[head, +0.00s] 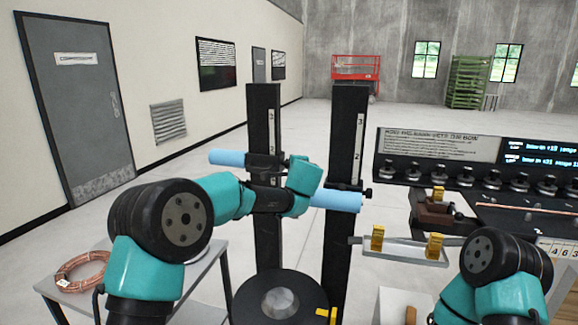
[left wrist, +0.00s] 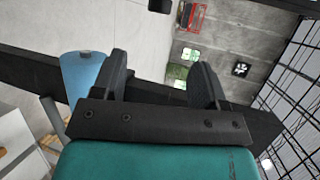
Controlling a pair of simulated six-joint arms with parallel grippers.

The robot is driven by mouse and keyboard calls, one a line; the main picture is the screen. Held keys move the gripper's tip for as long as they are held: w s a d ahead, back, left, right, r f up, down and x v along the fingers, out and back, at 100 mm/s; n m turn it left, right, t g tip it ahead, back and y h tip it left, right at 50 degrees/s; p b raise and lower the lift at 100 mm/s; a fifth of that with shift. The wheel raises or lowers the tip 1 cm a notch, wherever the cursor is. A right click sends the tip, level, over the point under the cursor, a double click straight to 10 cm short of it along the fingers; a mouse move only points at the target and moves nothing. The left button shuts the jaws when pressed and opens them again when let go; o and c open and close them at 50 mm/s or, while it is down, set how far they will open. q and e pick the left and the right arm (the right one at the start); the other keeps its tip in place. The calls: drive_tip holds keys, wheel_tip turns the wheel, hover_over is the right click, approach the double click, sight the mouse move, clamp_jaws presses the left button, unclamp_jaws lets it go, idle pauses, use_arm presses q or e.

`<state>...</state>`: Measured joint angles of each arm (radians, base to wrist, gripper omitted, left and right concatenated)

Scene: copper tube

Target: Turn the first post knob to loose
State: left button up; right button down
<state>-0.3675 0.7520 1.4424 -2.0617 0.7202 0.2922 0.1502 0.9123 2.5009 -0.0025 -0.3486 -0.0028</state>
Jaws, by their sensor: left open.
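Two black upright posts stand in the head view, a left post (head: 263,115) and a right post (head: 347,125), each with a pale numbered scale. A light blue cylinder (head: 228,158) sticks out left of the left post, and another (head: 338,200) crosses the right post. A small black knob (head: 368,192) shows at the right post's clamp. The left post's clamp is partly hidden by my left wrist. In the left wrist view my left gripper (left wrist: 160,75) is open, near a dark post (left wrist: 150,92) and a blue cylinder (left wrist: 83,78). My right gripper is out of view.
A black round base (head: 250,310) stands in front of the posts. A copper coil (head: 80,272) lies on a grey table at left. A metal tray (head: 400,255) with yellow blocks and a black control panel (head: 480,165) with several knobs are at right.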

sight(287, 164)
use_arm(q)
drive_tip(key=shift+x, duration=7.95)
drive_tip(key=shift+f, duration=0.15)
drive_tip(key=c, duration=0.9)
drive_tip(key=shift+c, duration=0.2)
drive_tip(key=shift+a+r+n+t, duration=0.2)
drive_tip(key=shift+n+t, duration=0.1)
drive_tip(key=shift+t, duration=0.2)
drive_tip(key=shift+f+n+t, duration=0.2)
drive_tip(key=shift+n+t, duration=0.2)
drive_tip(key=shift+t, duration=0.9)
drive_tip(key=shift+d+n+t+y, duration=0.1)
drive_tip(key=shift+n+t+y, duration=0.3)
drive_tip(key=shift+t, duration=0.3)
